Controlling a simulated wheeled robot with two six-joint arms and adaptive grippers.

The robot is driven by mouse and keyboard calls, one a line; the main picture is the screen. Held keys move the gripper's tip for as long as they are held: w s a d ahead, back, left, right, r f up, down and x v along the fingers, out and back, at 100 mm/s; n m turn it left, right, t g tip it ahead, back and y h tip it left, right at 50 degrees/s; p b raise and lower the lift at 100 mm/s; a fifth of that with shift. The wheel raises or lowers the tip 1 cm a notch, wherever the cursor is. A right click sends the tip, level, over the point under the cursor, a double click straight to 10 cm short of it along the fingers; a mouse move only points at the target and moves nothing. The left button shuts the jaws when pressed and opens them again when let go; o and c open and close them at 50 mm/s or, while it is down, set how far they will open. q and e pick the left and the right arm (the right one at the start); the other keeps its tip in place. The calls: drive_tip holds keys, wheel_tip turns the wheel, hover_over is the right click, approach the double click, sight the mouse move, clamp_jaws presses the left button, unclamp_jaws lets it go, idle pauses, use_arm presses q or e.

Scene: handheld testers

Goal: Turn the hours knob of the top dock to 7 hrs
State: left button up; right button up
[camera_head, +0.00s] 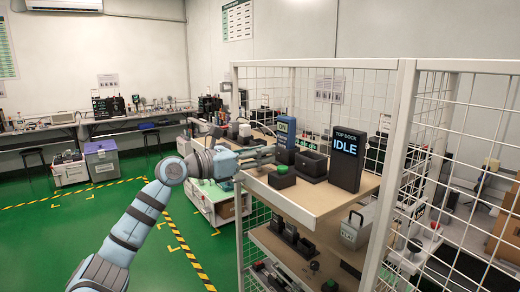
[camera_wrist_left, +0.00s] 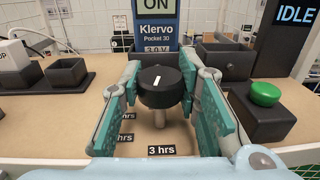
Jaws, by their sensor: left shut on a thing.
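The top dock (camera_head: 346,145) is a dark block with an IDLE screen; its screen edge also shows in the left wrist view (camera_wrist_left: 296,18). The hours knob (camera_wrist_left: 160,92) is black with a white mark on its top face, which leans slightly up and right. A "3 hrs" label (camera_wrist_left: 161,150) lies in front of the knob; two more "hrs" labels at left are partly hidden by a finger. My left gripper (camera_head: 262,155) is shut on the knob, its teal-padded fingers on both sides of it. The knob is hard to make out in the head view. My right gripper is not in view.
A blue Klervo meter (camera_head: 284,132) reading ON stands behind the knob. A green button on a dark box (camera_head: 281,178) is to the right, with dark open bins behind. White wire mesh (camera_head: 395,100) and posts enclose the shelf's right side.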

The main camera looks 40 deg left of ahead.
use_arm(q)
drive_tip(key=m+g+h+p, duration=0.1)
drive_tip(key=h, duration=0.1)
drive_tip(key=m+g+h+p, duration=0.1)
drive_tip(key=m+h+p, duration=0.1)
drive_tip(key=shift+r, duration=0.4)
drive_tip(key=shift+f+m+g+h+p, duration=0.1)
drive_tip(key=shift+m+g+h+p, duration=0.7)
drive_tip(key=shift+p, duration=0.25)
drive_tip(key=shift+f+g+h+p, duration=0.15)
drive_tip(key=shift+g+h+p, duration=0.15)
drive_tip(key=shift+h, duration=0.2)
drive_tip(key=o, duration=1.2)
drive_tip(key=shift+f, duration=0.1)
drive_tip(key=shift+s+a, duration=0.1)
drive_tip(key=shift+m, duration=0.3)
drive_tip(key=v, duration=1.2)
